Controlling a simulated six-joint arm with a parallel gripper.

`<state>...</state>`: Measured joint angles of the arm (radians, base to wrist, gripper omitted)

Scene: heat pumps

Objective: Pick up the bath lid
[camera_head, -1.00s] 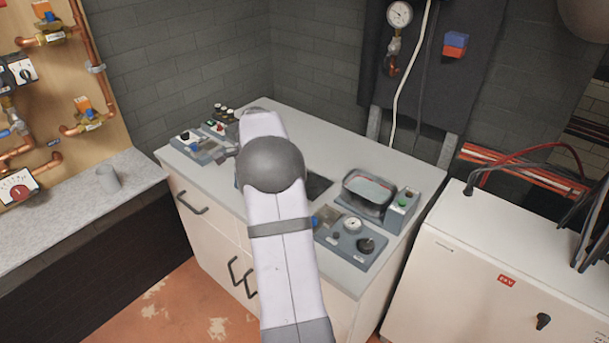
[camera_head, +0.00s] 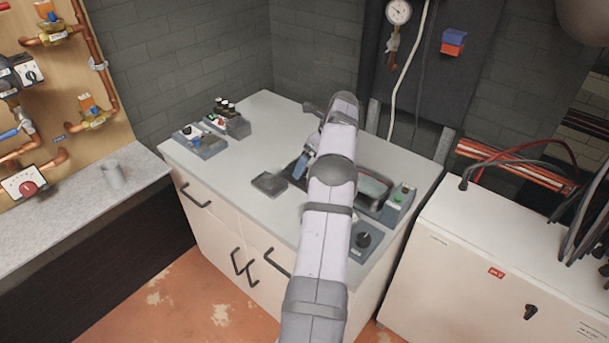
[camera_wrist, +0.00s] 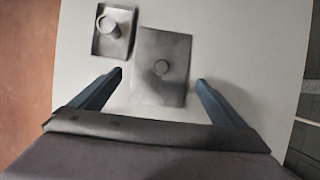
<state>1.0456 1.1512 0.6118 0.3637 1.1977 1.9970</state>
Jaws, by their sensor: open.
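In the wrist view a flat grey rectangular plate with a round knob in its middle, which looks like the bath lid (camera_wrist: 150,84), lies on the pale worktop. My gripper (camera_wrist: 160,80) is open and empty, with its two blue fingers apart on either side of the plate's near end. I cannot tell their height above it. In the head view my arm hides much of this spot, and a blue finger of my gripper (camera_head: 300,165) shows beside the arm. The bath (camera_head: 372,187) is partly behind my arm.
A smaller tray with a round cylinder (camera_wrist: 109,27) lies beside the plate. Control boxes stand at the worktop's left (camera_head: 200,141) and a knobbed panel (camera_head: 364,240) at its front right. The left middle of the worktop (camera_head: 240,160) is clear.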

